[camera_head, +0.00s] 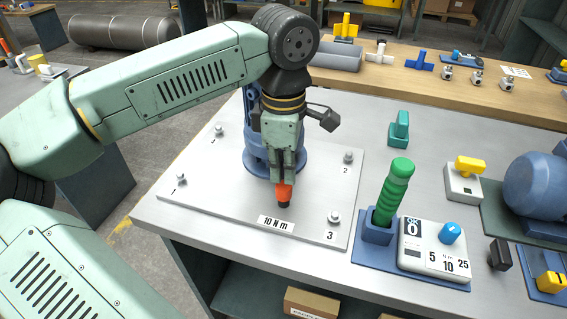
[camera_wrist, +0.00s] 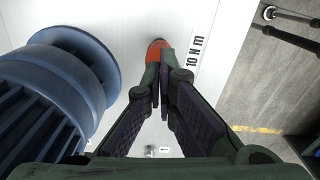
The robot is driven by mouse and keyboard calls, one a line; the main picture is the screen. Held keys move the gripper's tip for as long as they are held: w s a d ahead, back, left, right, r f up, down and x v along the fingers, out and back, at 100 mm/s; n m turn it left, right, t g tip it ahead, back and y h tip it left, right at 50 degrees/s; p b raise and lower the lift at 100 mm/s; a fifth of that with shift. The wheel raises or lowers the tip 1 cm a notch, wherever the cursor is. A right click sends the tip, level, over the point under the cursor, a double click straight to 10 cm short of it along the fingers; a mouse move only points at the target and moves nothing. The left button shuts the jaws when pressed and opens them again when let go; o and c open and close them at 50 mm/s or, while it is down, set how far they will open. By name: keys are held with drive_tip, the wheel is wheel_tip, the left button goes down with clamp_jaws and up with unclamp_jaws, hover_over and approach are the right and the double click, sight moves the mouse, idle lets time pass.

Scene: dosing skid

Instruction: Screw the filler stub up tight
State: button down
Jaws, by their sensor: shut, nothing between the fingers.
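My gripper (camera_head: 285,178) points down over the grey plate (camera_head: 235,203), its fingers closed together and empty. An orange piece with a black lower end (camera_head: 284,193) is right at the fingertips, near the "10 N m" label. It looks like the filler stub, but I cannot tell for certain. In the wrist view the orange piece (camera_wrist: 157,48) shows just beyond the fingertips (camera_wrist: 167,62), partly hidden by them. I cannot tell whether they touch it. A blue flanged body (camera_head: 257,165) stands behind my gripper and fills the left of the wrist view (camera_wrist: 70,75).
Bolts numbered 1 to 3 show on the plate, including bolt 3 (camera_head: 334,217). To the right stand a green-handled tool (camera_head: 398,178) in a blue holder (camera_head: 376,232), a dial box (camera_head: 432,250) with a blue knob, and a yellow-handled switch (camera_head: 466,180). The front-left bench edge lies close.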

sight(284, 186)
drive_tip(key=shift+f, duration=0.45)
drive_tip(key=shift+s+f+b, duration=0.1)
drive_tip(key=shift+f+b, duration=0.5)
drive_tip(key=shift+b, duration=0.1)
idle(0.3)
drive_tip(key=shift+r+p, duration=0.9)
drive_tip(key=shift+r, duration=0.65)
wheel_tip(284, 186, up, 12)
drive_tip(key=shift+f, duration=0.15)
